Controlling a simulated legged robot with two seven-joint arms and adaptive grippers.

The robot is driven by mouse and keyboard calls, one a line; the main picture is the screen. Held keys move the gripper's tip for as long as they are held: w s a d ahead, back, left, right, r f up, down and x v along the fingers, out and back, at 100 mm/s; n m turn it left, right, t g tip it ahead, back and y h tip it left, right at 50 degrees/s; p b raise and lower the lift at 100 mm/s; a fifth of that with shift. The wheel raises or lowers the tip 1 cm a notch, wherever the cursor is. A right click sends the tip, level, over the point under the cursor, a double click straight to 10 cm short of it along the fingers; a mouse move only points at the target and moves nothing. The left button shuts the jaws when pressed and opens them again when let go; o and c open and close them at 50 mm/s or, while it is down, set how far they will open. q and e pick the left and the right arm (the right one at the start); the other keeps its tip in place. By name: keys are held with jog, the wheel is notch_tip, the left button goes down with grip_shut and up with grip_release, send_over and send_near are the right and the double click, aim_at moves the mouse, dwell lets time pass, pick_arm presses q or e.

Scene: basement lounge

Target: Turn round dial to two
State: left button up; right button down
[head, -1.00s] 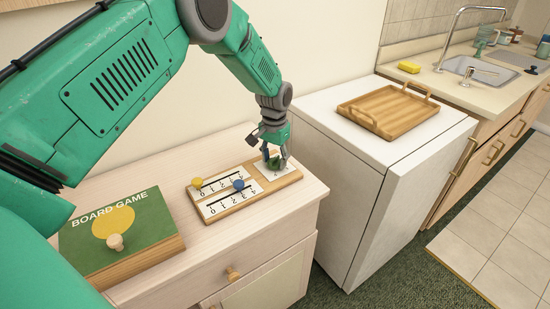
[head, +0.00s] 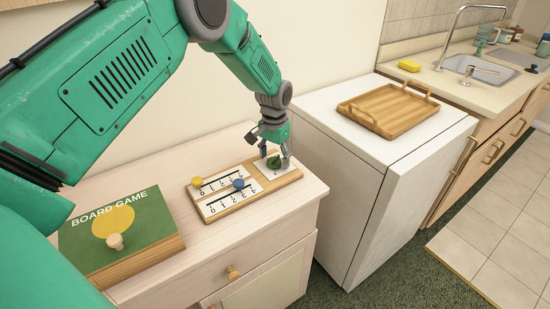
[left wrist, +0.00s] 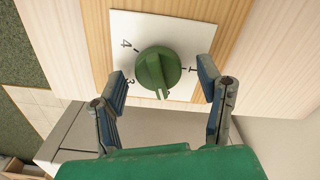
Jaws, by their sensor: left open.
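The round green dial (left wrist: 157,68) sits on a white square plate in the left wrist view. The digits 4, 3 and 1 show around it; I cannot make out a 2. The light-tipped end of its ridge points down in that view, between the 3 and the 1. In the head view the dial (head: 274,163) is at the right end of a wooden board (head: 243,201). My left gripper (head: 275,156) is above it. In the left wrist view the fingers (left wrist: 162,83) are open, one on each side of the dial, with gaps. My right gripper is not in view.
Yellow (head: 197,182) and blue (head: 238,184) slider knobs sit on the same board, left of the dial. A green board game box (head: 75,229) is on the cabinet's left. A white appliance (head: 340,180) bearing a wooden tray (head: 388,128) stands to the right.

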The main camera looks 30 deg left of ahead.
aim_at(275, 157)
pick_arm(q)
notch_tip(275, 157, up, 12)
dwell(0.4)
jog(key=shift+f, duration=0.15)
